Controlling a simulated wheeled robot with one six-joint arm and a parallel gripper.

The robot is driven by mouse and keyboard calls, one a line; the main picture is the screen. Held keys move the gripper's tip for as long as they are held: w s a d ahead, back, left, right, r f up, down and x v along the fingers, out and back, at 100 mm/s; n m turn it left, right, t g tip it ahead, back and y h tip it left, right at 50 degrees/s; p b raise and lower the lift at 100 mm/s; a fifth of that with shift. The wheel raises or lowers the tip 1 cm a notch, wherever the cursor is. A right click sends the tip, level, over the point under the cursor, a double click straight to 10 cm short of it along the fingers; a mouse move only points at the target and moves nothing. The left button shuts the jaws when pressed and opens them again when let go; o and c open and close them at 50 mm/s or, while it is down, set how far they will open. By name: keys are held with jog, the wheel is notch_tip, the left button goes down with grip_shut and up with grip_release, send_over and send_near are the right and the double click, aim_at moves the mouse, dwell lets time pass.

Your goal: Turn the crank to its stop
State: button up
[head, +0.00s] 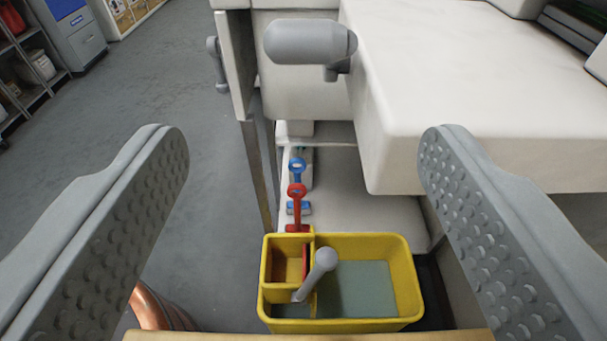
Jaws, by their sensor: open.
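My gripper (303,145) is open and empty, with one ridged grey finger on each side of the view. A thick grey rounded handle (308,41) on a short stem stands out from the white cabinet (425,80), ahead of and beyond the fingertips; it looks like the crank's grip. The crank's arm and pivot are not clearly visible. Nothing is between the fingers in contact with them. A smaller grey lever with a round end (319,268) shows over the yellow bin, lower down; I cannot tell what it belongs to.
A yellow divided bin (408,285) is below, with red and blue tools (297,195) behind it on a white shelf. A white door panel with a grey handle (216,64) is at the upper left. Grey floor lies open at left; shelving (28,70) stands beyond.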

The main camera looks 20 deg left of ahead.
jog(key=shift+v, duration=2.85)
